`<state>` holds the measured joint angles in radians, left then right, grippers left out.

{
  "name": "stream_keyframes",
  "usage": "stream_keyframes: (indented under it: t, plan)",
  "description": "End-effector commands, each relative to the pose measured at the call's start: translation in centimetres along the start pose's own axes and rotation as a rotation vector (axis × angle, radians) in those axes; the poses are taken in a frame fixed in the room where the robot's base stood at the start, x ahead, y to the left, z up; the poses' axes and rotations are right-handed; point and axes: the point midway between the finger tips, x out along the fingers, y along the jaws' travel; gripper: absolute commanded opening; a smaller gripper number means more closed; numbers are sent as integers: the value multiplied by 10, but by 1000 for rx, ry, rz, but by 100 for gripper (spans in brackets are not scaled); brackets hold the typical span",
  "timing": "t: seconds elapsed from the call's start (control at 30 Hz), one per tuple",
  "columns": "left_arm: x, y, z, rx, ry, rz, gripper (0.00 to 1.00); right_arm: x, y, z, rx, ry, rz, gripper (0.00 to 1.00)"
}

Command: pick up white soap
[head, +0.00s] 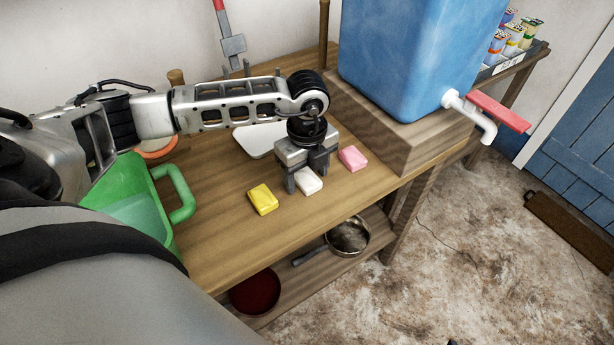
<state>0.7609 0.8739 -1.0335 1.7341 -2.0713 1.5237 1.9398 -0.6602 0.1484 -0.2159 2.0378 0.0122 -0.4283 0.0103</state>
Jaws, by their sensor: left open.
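The white soap (309,182) lies on the wooden table between a yellow soap (263,199) on its left and a pink soap (352,158) on its right. My left gripper (306,180) points down over the white soap with its fingers apart. One finger shows at the soap's left side and the other near its right back side. The back of the white soap is hidden by the gripper. I cannot tell whether the fingers touch it. My right gripper is not in view.
A blue water tank (415,55) with a red-handled tap stands on a wooden block (400,140) at the back right. A green tub (178,195) stands at the left. A white tray (256,140) lies behind the arm. A pan (347,237) is on the lower shelf.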

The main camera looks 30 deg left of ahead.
Motion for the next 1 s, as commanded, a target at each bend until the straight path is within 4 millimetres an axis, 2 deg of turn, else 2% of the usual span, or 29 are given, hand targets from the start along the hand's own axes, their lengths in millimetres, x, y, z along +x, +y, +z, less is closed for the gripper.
stream_keyframes:
  t: [0.17, 0.23, 0.37, 0.4, 0.77, 0.87, 1.0]
  plan:
    - [1, 0, 0, 0, 0, 0, 64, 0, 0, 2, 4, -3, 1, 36]
    - [1, 0, 0, 0, 1, 0, 50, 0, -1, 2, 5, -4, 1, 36]
    - [0, 0, 0, 0, 1, 0, 14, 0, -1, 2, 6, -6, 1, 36]
    - [0, 0, 0, 0, 1, 0, 10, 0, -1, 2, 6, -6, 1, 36]
    - [-4, 0, 0, 0, 1, -2, 10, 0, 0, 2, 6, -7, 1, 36]
    - [-13, -1, 0, 0, 1, -2, 10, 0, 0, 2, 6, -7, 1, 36]
    - [-35, 0, -1, 2, 0, -5, 10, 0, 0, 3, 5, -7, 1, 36]
